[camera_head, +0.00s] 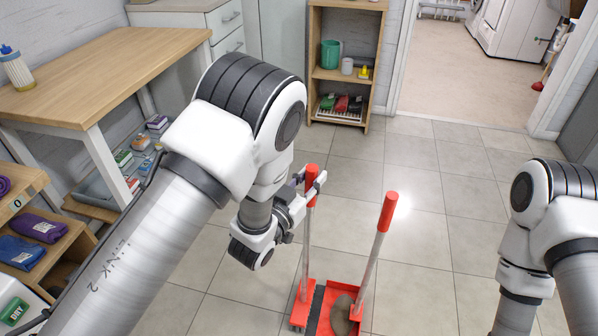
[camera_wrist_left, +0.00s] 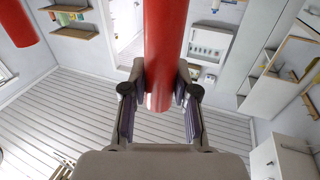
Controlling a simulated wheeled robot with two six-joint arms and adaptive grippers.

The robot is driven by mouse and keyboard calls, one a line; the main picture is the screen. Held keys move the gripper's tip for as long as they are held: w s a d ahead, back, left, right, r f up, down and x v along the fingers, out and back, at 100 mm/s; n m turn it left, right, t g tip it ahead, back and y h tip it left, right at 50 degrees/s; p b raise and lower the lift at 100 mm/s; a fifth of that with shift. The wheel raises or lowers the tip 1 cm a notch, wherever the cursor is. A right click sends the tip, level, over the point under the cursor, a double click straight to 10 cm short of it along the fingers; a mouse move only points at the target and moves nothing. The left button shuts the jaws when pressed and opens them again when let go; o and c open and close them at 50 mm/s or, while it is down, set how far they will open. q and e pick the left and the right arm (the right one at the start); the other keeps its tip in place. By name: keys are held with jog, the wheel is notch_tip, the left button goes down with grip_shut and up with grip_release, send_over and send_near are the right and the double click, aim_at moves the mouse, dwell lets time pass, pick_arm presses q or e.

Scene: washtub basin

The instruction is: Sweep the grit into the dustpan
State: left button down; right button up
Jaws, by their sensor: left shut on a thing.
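My left gripper (camera_head: 312,186) is shut on the red upper grip (camera_head: 311,172) of the broom, whose pole stands nearly upright. In the left wrist view the red grip (camera_wrist_left: 165,45) passes between the fingers (camera_wrist_left: 160,100). The broom's red head (camera_head: 302,308) with dark bristles is low on the floor, at the left side of the red dustpan (camera_head: 352,288). The dustpan's long handle (camera_head: 388,212) leans up to the right, free of any gripper. A grey-brown heap of grit (camera_head: 342,314) shows within the dustpan's red outline. My right gripper is outside the view.
A wooden table (camera_head: 100,70) stands at the left, above a low shelf with small boxes. A wooden shelf unit (camera_head: 345,75) stands at the back, beside a doorway. Grey floor tiles (camera_head: 430,235) are clear to the right of the dustpan.

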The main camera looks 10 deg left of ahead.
pick_arm(q)
jog(key=a+r+p, duration=0.2)
jog(key=a+r, duration=0.3)
dwell(0.5)
jog(key=shift+w, duration=0.1)
